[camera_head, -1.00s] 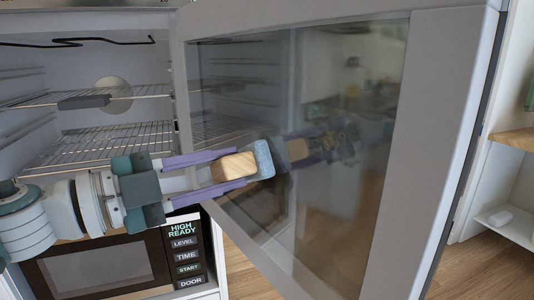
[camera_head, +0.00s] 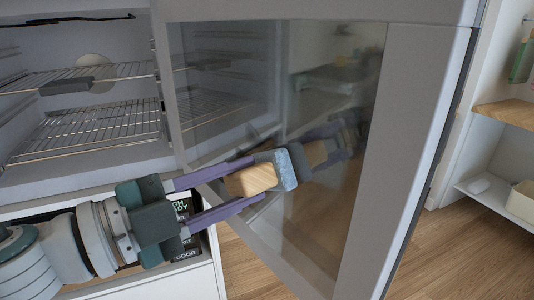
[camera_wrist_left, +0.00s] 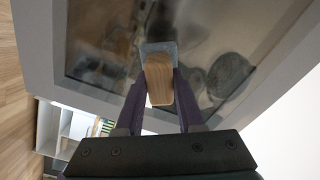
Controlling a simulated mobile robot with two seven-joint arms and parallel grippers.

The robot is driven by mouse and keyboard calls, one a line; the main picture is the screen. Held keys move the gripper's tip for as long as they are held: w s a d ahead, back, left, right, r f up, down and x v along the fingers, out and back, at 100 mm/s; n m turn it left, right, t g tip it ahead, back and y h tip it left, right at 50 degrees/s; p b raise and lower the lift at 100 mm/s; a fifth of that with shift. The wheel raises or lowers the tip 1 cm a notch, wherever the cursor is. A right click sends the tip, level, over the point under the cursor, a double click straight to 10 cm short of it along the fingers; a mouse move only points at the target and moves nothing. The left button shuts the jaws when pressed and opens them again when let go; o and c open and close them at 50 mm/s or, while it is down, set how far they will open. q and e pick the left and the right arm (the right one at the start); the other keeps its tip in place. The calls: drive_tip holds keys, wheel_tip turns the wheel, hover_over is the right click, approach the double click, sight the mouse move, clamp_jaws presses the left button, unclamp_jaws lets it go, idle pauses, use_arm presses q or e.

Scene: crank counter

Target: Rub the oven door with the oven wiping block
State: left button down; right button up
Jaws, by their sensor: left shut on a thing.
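The oven door (camera_head: 404,110) stands open, with a grey frame around a dark reflective glass pane. My left gripper (camera_head: 240,186) is shut on the wooden grip of the oven wiping block (camera_head: 254,179). The block's pale blue pad (camera_head: 286,169) faces the glass, at or very close to it; I cannot tell for certain whether it touches. In the left wrist view the block (camera_wrist_left: 158,76) sits between the purple fingers, with the pad against or just before the glass of the door (camera_wrist_left: 100,20). My right gripper is not in view.
The open oven cavity with wire racks (camera_head: 95,130) lies left of the door. White shelves (camera_head: 500,150) stand at the right. Wooden floor (camera_head: 450,250) shows below.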

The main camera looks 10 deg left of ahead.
use_arm(q)
drive_tip(key=shift+d+f+b, duration=0.1)
drive_tip(key=shift+f+b, duration=0.65)
drive_tip(key=shift+f, duration=0.1)
drive_tip(key=shift+w+a+b, duration=1.25)
drive_tip(key=shift+w+a, duration=0.45)
drive_tip(key=shift+a, duration=0.25)
drive_tip(key=shift+w+a+b, duration=1.2)
drive_tip(key=shift+w+a, duration=0.5)
drive_tip(key=shift+a, duration=0.25)
drive_tip(key=shift+w+a+f+b, duration=0.1)
drive_tip(key=shift+w+a+b, duration=0.8)
drive_tip(key=shift+b, duration=0.2)
drive_tip(key=shift+w+a+r+b, duration=0.2)
drive_tip(key=shift+w+a+b, duration=0.1)
drive_tip(key=shift+a, duration=0.1)
drive_tip(key=shift+s, duration=0.1)
